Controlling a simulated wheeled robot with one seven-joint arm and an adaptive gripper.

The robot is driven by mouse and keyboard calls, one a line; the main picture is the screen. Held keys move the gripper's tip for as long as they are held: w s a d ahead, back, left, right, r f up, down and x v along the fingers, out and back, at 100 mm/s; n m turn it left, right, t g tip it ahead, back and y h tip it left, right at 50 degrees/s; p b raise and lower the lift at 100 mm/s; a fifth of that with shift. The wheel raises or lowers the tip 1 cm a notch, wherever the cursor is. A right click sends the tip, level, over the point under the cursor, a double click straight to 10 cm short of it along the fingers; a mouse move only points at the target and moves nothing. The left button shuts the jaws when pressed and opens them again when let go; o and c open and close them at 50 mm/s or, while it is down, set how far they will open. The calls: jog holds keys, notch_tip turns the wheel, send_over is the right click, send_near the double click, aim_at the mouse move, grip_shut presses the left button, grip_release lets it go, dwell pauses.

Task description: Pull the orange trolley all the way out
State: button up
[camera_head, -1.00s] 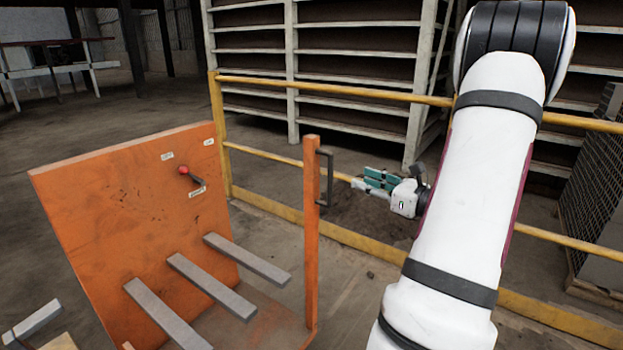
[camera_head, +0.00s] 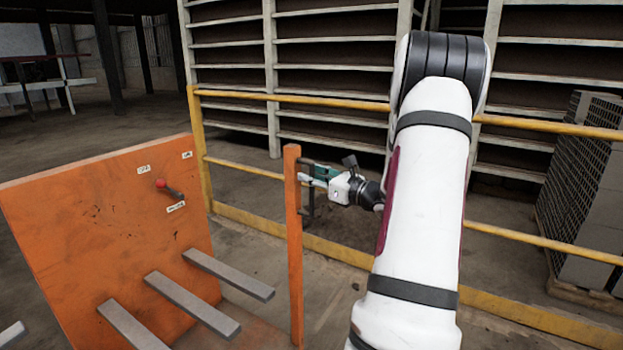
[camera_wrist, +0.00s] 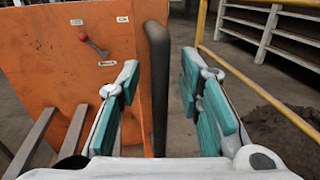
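The orange trolley (camera_head: 110,225) stands at the left in the head view, with a tall panel, grey bars and an upright orange post (camera_head: 293,245). A dark handle (camera_head: 307,205) is fixed to the post's right side, partly hidden by my gripper. My gripper (camera_head: 308,172) is at the upper part of this handle. In the wrist view the handle (camera_wrist: 158,85) stands upright between the two teal-padded fingers of my gripper (camera_wrist: 160,100). The fingers are apart, with gaps on both sides of the handle. The trolley panel also shows in the wrist view (camera_wrist: 60,65).
A yellow railing (camera_head: 340,103) runs behind the trolley and my gripper. Tall shelving (camera_head: 330,55) stands behind it. A stack of grey blocks (camera_head: 590,200) is at the right. Bare floor lies between the trolley and the railing.

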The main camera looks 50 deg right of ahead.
jog(key=shift+w, duration=0.25)
grip_shut()
jog(key=shift+d, duration=0.15)
